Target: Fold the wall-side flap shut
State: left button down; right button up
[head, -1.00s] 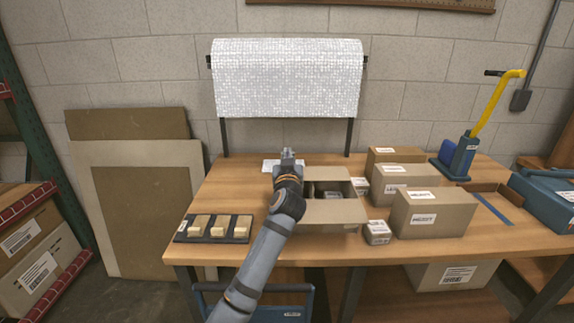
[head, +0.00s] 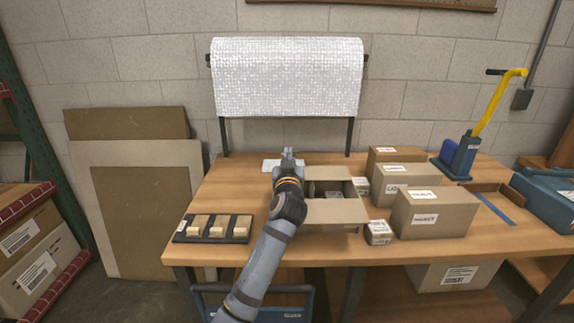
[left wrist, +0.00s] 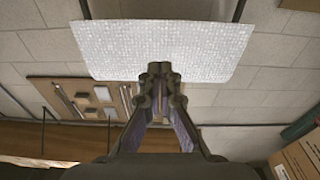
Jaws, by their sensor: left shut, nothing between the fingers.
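An open cardboard box (head: 322,228) stands on the workbench in the head view, with lamp parts partly visible inside. Its near flap (head: 337,211) is folded outward towards me. My left gripper (head: 288,152) is shut and empty, above the back left corner of the box, pointing towards the wall. In the left wrist view its fingertips (left wrist: 160,68) meet in front of the bubble-wrap roll. My right gripper is not in view.
A tray with several small blocks (head: 215,228) lies left of the box. A small carton (head: 378,232) and larger cartons (head: 434,212) stand close on the right. The bubble-wrap roll (head: 286,78) hangs behind.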

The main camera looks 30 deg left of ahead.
pick_arm(q)
jog(key=s+d, duration=0.1)
jog(key=s, duration=0.1)
jog(key=s+d+f, duration=0.2)
jog(key=s, duration=0.1)
jog(key=shift+s+d+f, duration=0.25)
jog(key=shift+s+d, duration=0.05)
jog(key=shift+s, duration=0.05)
jog(key=shift+s+d+r, duration=0.1)
jog(key=shift+s+r, duration=0.3)
jog(key=shift+r, duration=0.35)
jog(key=shift+p, duration=0.3)
